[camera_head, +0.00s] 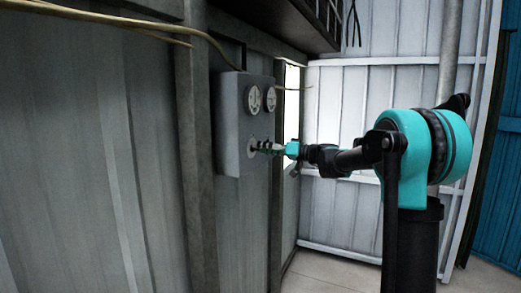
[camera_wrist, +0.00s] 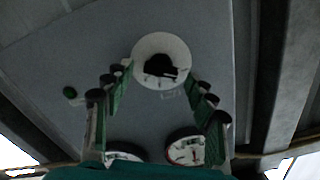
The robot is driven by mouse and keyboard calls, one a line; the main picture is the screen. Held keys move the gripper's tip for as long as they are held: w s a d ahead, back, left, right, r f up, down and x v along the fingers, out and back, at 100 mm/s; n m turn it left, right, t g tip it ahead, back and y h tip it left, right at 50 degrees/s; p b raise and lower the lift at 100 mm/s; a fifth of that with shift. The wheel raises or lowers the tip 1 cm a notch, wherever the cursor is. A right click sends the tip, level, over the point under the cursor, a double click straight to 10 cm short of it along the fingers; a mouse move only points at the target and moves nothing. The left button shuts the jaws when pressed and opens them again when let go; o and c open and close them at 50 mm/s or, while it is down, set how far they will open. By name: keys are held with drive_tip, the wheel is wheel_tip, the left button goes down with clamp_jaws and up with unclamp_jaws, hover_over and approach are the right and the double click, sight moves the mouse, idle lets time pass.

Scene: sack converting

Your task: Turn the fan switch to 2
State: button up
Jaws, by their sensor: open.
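The fan switch is a black knob (camera_wrist: 160,66) on a round white dial (camera_wrist: 147,50) on a grey control box (camera_head: 231,115). The dial's marks are too small to read, so I cannot tell which number the knob points at. My gripper (camera_head: 262,147) is at the lower front of the box in the head view and hides most of the switch there. In the wrist view my gripper (camera_wrist: 159,82) is open, with one finger on each side of the dial. Nothing shows held between the fingers, and contact with the knob cannot be told.
Two round gauges, one left (camera_head: 254,98) and one right (camera_head: 270,98), sit above the switch on the box. A small green button (camera_wrist: 70,92) is on the box face. Metal posts (camera_head: 197,150) flank the box, and a yellowish cable (camera_head: 150,24) runs above. Open floor (camera_head: 325,270) lies below.

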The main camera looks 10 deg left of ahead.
drive_tip(key=shift+w+a, duration=0.2)
drive_tip(key=shift+a, duration=0.4)
drive_tip(key=c, duration=1.2)
drive_tip(key=shift+o, duration=0.2)
drive_tip(key=shift+w+d+f+m, duration=0.1)
drive_tip(key=shift+f+m, duration=0.05)
drive_tip(key=shift+m, duration=3.75)
drive_tip(key=shift+f+m, duration=0.1)
drive_tip(key=shift+m, duration=3.8)
